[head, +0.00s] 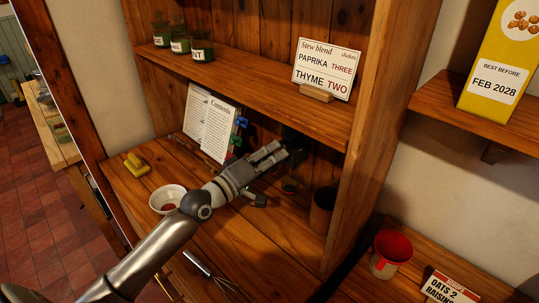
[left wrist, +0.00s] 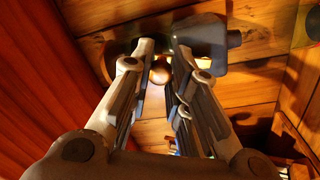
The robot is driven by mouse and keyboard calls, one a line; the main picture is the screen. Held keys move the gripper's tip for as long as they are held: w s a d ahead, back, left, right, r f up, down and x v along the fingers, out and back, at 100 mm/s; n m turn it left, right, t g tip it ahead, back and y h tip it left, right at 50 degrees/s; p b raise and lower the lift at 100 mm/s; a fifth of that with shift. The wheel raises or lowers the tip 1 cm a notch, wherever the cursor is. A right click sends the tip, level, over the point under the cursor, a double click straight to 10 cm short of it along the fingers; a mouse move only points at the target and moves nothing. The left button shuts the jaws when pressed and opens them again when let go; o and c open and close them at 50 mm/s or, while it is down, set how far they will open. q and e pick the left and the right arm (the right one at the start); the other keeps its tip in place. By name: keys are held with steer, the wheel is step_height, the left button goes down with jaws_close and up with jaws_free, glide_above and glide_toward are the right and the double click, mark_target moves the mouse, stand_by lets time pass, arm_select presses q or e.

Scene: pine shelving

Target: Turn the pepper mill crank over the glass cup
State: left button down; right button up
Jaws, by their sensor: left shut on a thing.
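My left gripper (head: 276,153) reaches in from the left beneath the upper shelf, near the back of the lower one. In the left wrist view its two fingers stand on either side of a small round wooden knob (left wrist: 160,72), with a dark body (left wrist: 204,38) just beyond the fingertips. This looks like the pepper mill and its crank knob, but the gripper and shadow hide much of it in the head view. A dark, glassy shape (head: 290,185) below the fingertips may be the glass cup. My right gripper is not in view.
A white bowl (head: 167,198) and yellow object (head: 136,164) stand left, and a whisk (head: 212,276) lies in front. A dark cup (head: 322,210) stands by the right upright. The upper shelf (head: 240,85) overhangs the gripper.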

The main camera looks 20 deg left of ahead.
arm_select(q)
steer(key=shift+s+d+f+m+g, duration=0.15)
steer(key=shift+d+f+m, duration=0.2)
steer(key=shift+m, duration=1.05)
steer(key=shift+s+d+f+m+g, duration=0.1)
steer(key=shift+d+f+m, duration=0.25)
steer(key=shift+m, duration=1.05)
steer(key=shift+s+d+f+m+g, duration=0.2)
steer(key=shift+d+m, duration=0.25)
steer(key=shift+m, duration=0.95)
steer(key=shift+f, duration=0.1)
steer(key=c, duration=1.3)
jaws_free()
steer(key=shift+c, duration=0.2)
steer(key=shift+s, duration=0.1)
steer(key=v, duration=1.1)
steer(key=shift+s+a+f, duration=0.2)
steer(key=shift+s+a, duration=0.1)
